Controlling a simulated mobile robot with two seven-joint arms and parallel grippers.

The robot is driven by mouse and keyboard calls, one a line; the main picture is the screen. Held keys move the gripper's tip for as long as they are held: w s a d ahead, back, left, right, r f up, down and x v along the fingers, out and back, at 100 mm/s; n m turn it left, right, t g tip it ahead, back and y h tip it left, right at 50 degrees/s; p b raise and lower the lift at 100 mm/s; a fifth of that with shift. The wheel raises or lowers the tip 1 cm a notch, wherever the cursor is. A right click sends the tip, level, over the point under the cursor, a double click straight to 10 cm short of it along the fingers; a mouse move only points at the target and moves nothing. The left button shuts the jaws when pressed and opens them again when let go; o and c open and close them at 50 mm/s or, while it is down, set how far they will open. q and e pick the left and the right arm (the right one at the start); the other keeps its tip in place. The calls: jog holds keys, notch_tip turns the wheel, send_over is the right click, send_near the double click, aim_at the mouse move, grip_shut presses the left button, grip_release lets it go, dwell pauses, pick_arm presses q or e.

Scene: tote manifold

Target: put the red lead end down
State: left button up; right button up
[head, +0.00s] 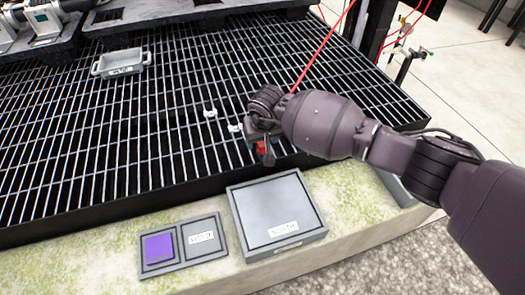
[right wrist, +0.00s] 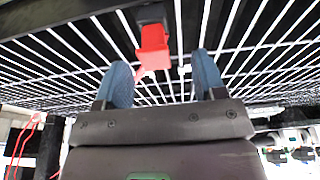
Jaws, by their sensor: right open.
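The red lead end (head: 261,147) is a small red block, mostly hidden by my right gripper (head: 262,132) in the head view. In the right wrist view the red lead end (right wrist: 154,46) joins a black piece above it. It lies between the two blue fingers of my right gripper (right wrist: 161,62), which are open with a gap on each side of it. A thin red lead (head: 322,47) runs from the top of the head view down behind my right arm. My left gripper is not in view.
A dark grating (head: 75,140) spans the scene, with two small white pieces (head: 210,113) near the gripper. A grey tray (head: 122,70) stands at the left. On the front ledge are a grey labelled box (head: 275,205) and a panel (head: 203,223) with a purple square (head: 160,246).

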aim_at(263, 143)
notch_tip(263, 143, down, 4)
jog(key=shift+w+d+f+b, duration=0.1)
jog(key=shift+w+d+b, duration=0.05)
jog(key=shift+b, duration=0.8)
jog(key=shift+w+f, duration=0.3)
jog(key=shift+f, duration=0.15)
jog(key=shift+w+r, duration=0.1)
jog(key=c, duration=1.1)
